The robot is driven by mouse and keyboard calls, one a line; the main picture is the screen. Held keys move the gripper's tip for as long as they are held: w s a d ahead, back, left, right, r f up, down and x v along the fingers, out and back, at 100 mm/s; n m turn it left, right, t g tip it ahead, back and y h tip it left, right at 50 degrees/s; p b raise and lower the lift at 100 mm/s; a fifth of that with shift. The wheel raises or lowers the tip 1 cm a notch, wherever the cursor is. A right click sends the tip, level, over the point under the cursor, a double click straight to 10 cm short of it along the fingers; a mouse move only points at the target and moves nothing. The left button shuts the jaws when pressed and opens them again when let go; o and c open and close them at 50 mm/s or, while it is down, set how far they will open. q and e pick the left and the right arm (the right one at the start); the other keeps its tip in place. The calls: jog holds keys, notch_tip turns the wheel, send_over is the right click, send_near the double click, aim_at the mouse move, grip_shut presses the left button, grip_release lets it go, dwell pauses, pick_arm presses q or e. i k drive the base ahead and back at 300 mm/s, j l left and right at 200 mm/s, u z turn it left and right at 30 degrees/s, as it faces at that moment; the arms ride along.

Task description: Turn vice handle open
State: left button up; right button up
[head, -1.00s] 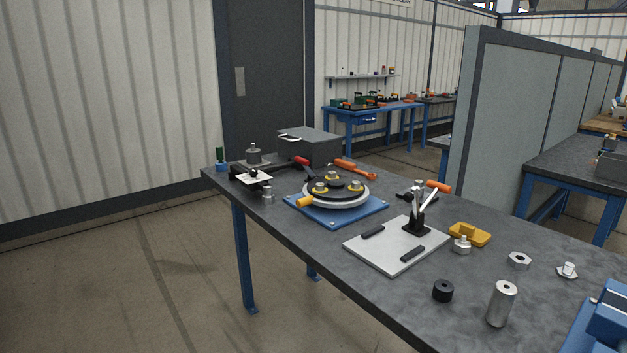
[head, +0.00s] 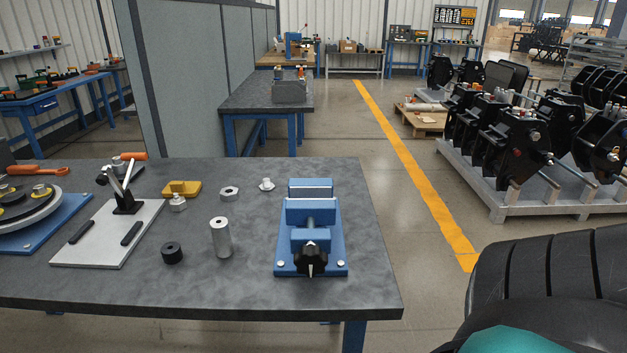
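A blue vice (head: 311,222) stands near the right end of the grey workbench (head: 200,291), its jaws at the back and front. Its black star-shaped handle (head: 311,259) faces the near edge of the bench. A metal screw shows between the blue blocks. Neither of my grippers is in the head view. A dark ribbed part of my own right arm fills the lower right corner, well apart from the vice.
Left of the vice stand a metal cylinder (head: 221,237), a black ring (head: 172,253), a hex nut (head: 229,193) and a yellow block (head: 181,188). A white plate with a toggle clamp (head: 126,205) lies further left. Open floor lies right of the bench.

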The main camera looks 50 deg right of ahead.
aim_at(311, 261)
jog(key=z, duration=1.55)
